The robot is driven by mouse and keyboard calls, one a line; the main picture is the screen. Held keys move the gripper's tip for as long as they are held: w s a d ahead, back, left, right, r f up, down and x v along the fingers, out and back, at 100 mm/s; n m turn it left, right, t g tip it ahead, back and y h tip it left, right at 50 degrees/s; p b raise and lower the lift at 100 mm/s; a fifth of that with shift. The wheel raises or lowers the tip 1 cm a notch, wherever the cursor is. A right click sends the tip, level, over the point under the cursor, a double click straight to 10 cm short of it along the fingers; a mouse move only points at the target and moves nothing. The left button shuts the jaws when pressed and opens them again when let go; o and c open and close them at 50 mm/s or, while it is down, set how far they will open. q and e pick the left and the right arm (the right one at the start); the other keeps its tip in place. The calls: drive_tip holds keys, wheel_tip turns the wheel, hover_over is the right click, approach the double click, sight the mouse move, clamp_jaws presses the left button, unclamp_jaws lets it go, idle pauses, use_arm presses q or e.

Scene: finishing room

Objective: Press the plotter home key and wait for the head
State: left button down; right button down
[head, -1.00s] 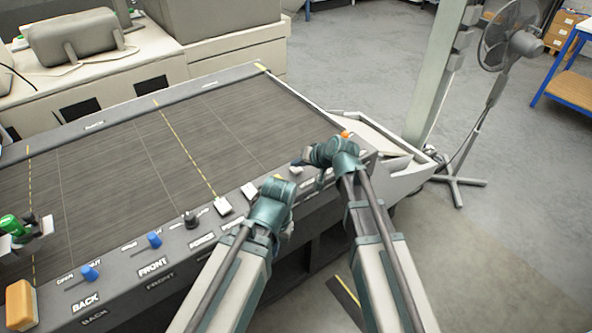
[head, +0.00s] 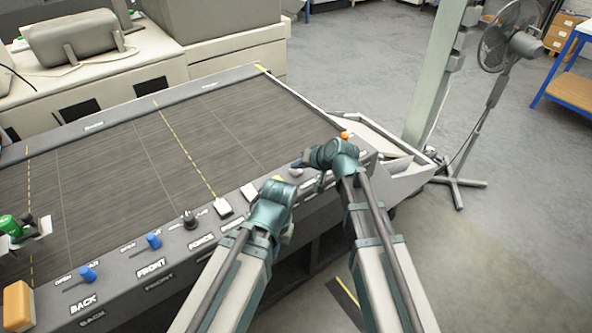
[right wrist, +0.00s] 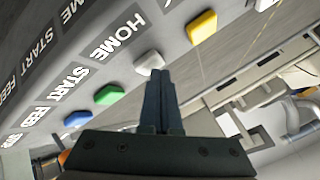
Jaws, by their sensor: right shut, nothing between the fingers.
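The home key is a pale key (right wrist: 149,60) beside the word HOME on the plotter's front panel. My right gripper (right wrist: 158,75) is shut and empty, its dark fingertips at the near edge of this key; I cannot tell whether they touch it. In the head view the right gripper (head: 300,164) is small and partly behind its own wrist, over the front panel. The plotter bed (head: 130,140) is dark and flat. A carriage with a green part (head: 12,226), perhaps the plotter head, shows at the far left edge. My left arm reaches the panel, its fingers hidden.
Green (right wrist: 109,95), blue (right wrist: 77,119) and yellow (right wrist: 201,27) keys lie close to the home key. Blue levers (head: 153,240), a black knob (head: 190,220) and an orange block (head: 19,303) line the panel's left part. A fan (head: 505,45) stands on open floor at right.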

drive_tip(key=shift+f, duration=0.2)
drive_tip(key=shift+r, duration=0.1)
drive_tip(key=shift+r+p, duration=0.85)
drive_tip(key=shift+r, duration=0.05)
